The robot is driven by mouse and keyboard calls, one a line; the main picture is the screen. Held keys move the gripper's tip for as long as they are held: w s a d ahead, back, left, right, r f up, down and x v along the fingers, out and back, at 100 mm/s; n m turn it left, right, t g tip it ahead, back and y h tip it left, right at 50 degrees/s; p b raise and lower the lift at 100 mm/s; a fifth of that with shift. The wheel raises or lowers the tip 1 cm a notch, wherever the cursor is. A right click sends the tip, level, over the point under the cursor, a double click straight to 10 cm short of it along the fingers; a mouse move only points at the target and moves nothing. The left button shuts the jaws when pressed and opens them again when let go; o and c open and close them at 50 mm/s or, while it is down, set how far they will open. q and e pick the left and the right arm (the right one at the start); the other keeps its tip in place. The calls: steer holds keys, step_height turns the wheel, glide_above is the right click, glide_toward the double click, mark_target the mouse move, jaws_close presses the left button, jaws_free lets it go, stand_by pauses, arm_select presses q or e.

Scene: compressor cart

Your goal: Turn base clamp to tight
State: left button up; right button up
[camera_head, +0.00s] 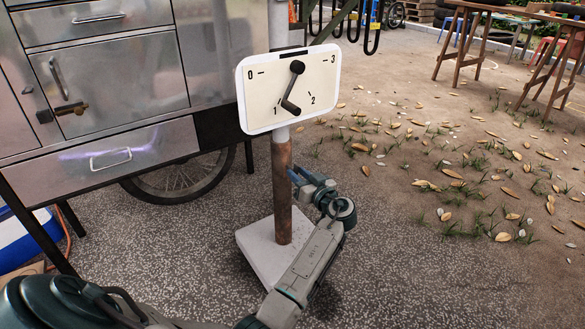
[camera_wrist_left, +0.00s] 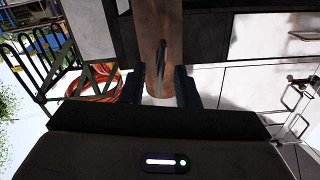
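A brown, rust-coloured post (camera_head: 281,190) stands upright on a pale square base plate (camera_head: 255,255). A white dial plate (camera_head: 315,85) marked 0 to 3 sits on top, with a black crank lever (camera_head: 292,88) whose lower end points between 1 and 2. No part labelled as a base clamp or tight mark shows. My left gripper (camera_head: 296,176) is at the post's right side, below the dial. In the left wrist view its two dark fingers (camera_wrist_left: 160,88) are spread apart, with the post (camera_wrist_left: 170,20) between or just beyond them; contact is unclear. My right gripper is out of view.
A metal cart with drawers (camera_head: 108,85) and a wheel (camera_head: 180,180) stands left of and behind the post. Wooden trestles (camera_head: 478,38) stand far right. Leaf-strewn ground (camera_head: 440,185) to the right is open.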

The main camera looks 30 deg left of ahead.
arm_select(q)
steer(key=shift+a, duration=0.1)
jaws_close()
